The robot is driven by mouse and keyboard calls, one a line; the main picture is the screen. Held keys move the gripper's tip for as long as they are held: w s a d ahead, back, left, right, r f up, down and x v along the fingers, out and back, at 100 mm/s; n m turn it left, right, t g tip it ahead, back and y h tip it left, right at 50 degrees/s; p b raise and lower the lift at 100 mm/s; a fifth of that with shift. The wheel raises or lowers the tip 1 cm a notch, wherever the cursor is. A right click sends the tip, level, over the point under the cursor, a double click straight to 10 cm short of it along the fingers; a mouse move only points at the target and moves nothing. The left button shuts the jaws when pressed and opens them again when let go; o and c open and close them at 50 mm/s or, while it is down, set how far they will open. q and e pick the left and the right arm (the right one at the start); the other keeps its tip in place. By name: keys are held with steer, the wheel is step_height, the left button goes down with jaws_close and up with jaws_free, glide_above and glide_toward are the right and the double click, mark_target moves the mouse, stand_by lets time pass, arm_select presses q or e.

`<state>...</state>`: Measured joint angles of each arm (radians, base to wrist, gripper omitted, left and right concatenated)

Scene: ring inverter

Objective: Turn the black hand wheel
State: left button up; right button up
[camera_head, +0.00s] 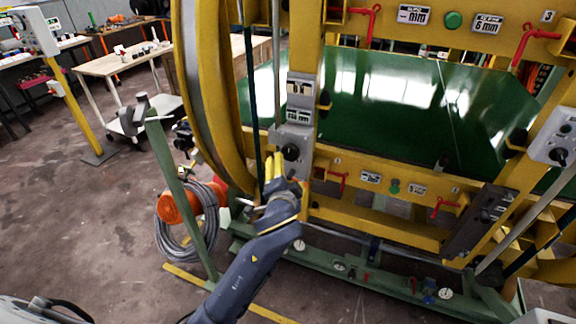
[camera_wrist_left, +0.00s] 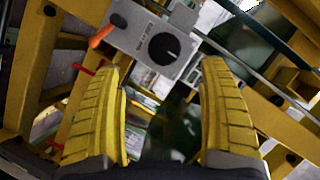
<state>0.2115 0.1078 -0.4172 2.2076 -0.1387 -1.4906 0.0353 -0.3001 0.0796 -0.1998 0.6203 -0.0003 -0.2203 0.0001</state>
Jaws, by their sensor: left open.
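A round black hand wheel (camera_head: 291,152) sits on a grey box on the yellow upright of the ring frame, in the middle of the head view. It also shows in the left wrist view (camera_wrist_left: 164,47), upper middle, on its grey plate. My left gripper (camera_head: 274,164) is just below and left of this wheel in the head view. In the left wrist view my left gripper (camera_wrist_left: 163,75) has its yellow fingers wide apart with nothing between them. The wheel appears beyond the fingertips, apart from them. A similar black wheel (camera_head: 558,155) is on a grey box at the far right. My right gripper is out of view.
An orange lever (camera_wrist_left: 105,32) sticks out beside the wheel plate. A green sheet (camera_head: 390,95) fills the frame's middle. Red levers (camera_head: 340,178) stick out from the lower yellow beam. A coiled grey hose (camera_head: 187,225) hangs at the left.

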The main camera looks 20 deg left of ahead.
arm_select(q)
steer(key=s+a+f, duration=0.3)
steer(key=a+f, duration=0.3)
steer(key=n+t+h, duration=0.3)
steer(key=n+h, duration=0.2)
steer(key=n, duration=0.4)
glide_toward(289, 155)
steer(key=w, duration=0.7)
steer(key=w+d, duration=0.1)
steer(key=w, duration=0.3)
steer(key=c, duration=1.3)
steer(key=shift+m, duration=0.3)
